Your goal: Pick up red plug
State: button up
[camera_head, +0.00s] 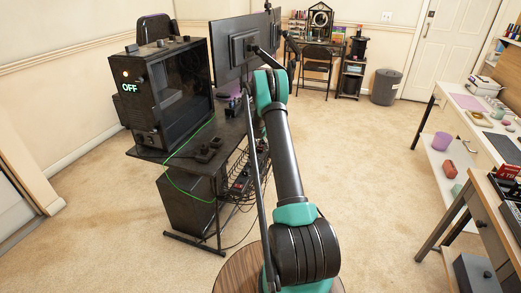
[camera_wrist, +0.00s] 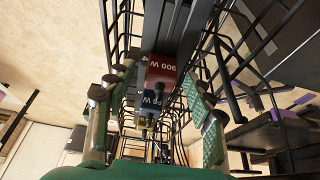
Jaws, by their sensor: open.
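My gripper (camera_wrist: 153,82) is open, with one green-padded finger on each side of the row of plugs. The red plug lies between the fingertips, and I see no finger touching it. In the head view my arm reaches to the desk; my gripper cannot be made out there.
The wire tray (camera_wrist: 218,62) has bars close on both sides of my fingers. In the head view, the black desk (camera_head: 222,150) carries a PC case (camera_head: 170,95) and a monitor (camera_head: 228,52). A green cable (camera_head: 168,170) hangs at the front. Open carpet lies to the right.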

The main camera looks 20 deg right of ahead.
jog(key=shift+w+f, duration=0.1)
jog(key=shift+f, duration=0.1)
jog(key=shift+c, duration=0.5)
grip_shut()
notch_tip(320, 180, up, 25)
jog(key=shift+f, duration=0.2)
dwell(1.1)
